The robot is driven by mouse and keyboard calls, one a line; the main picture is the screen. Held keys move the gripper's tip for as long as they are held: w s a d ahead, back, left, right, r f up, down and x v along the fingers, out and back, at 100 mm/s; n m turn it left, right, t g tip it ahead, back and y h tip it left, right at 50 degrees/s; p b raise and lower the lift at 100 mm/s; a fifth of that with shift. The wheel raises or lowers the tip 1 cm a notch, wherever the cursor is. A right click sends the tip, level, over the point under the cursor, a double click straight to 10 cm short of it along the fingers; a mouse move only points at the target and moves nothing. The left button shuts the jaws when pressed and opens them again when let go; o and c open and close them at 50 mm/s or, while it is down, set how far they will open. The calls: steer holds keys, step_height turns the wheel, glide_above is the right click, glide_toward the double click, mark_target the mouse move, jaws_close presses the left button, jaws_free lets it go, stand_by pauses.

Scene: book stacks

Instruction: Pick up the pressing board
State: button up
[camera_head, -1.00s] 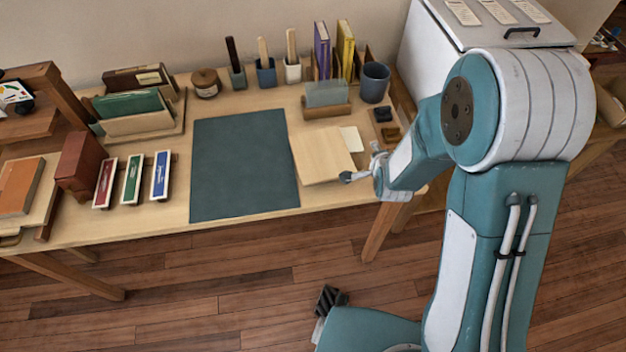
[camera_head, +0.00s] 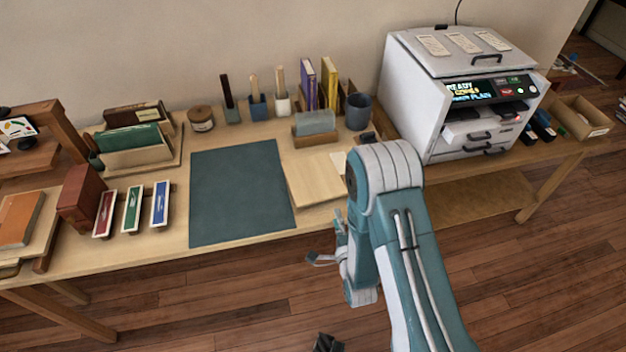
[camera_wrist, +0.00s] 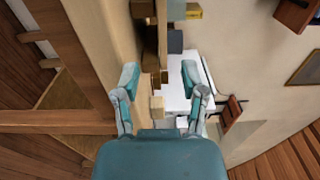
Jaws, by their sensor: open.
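A flat, pale wooden board (camera_head: 316,181), which looks like the pressing board, lies on the table just right of the dark green mat (camera_head: 238,195). Its right edge is partly hidden by my arm. My gripper (camera_head: 322,256) is open and empty, off the table's front edge, nearer the camera than the board and not touching it. In the wrist view, the two fingers of my gripper (camera_wrist: 160,77) are spread apart with nothing held between them. I cannot make out the board there for certain.
A tray with a card holder (camera_head: 135,150), red, green and blue narrow boxes (camera_head: 132,209), tool holders, upright books (camera_head: 318,88) and a dark cup (camera_head: 358,112) line the table. A white printer (camera_head: 420,80) stands right. Open floor lies in front.

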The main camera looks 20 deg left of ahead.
mark_target(328, 191)
steer(key=x, duration=0.9)
steer(key=shift+w+a+r, duration=0.1)
steer(key=shift+w+a, duration=0.05)
steer(key=shift+w, duration=0.05)
jaws_close()
